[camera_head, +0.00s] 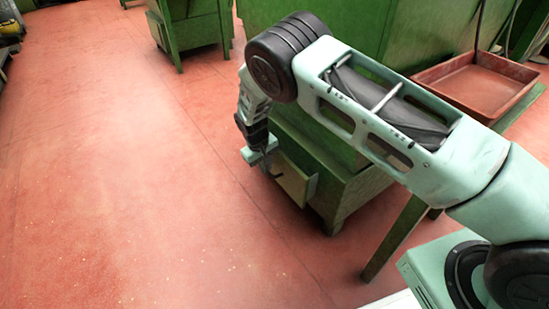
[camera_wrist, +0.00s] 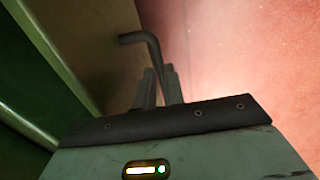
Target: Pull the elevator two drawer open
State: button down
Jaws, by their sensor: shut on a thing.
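The drawer (camera_head: 294,184) has a pale front and stands partly out from the low green cabinet (camera_head: 345,190) in the head view. Its tan front (camera_wrist: 95,40) fills the upper left of the wrist view. A dark bent bar handle (camera_wrist: 150,42) sticks out from that front. My gripper (camera_head: 264,160) is at the drawer front, and its fingers (camera_wrist: 158,86) are closed around the free part of the handle in the wrist view. The fingertips are small and partly hidden in the head view.
Open red floor (camera_head: 130,180) lies to the left of the drawer. A green table leg (camera_head: 395,238) stands at the right of the cabinet. A rusty red tray (camera_head: 475,85) is at the upper right, and another green stand (camera_head: 190,25) is at the back.

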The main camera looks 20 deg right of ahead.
jog(key=s+a, duration=0.3)
jog(key=a, duration=0.5)
jog(key=s+a, duration=0.2)
jog(key=a, duration=0.7)
jog(key=shift+s+a+p, duration=0.15)
jog(key=shift+s+p, duration=0.15)
jog(key=shift+s, duration=0.1)
jog(key=c, duration=1.5)
grip_release()
jog(key=a+r+p, duration=0.1)
jog(key=r+p, duration=0.1)
jog(key=r, duration=0.3)
jog(key=a+r+p, duration=0.1)
jog(key=r+p, duration=0.1)
jog(key=r, duration=0.4)
jog(key=s+a+r+p, duration=0.1)
jog(key=r+p, duration=0.1)
jog(key=r, duration=0.4)
jog(key=shift+p, duration=0.3)
jog(key=shift+r, duration=0.1)
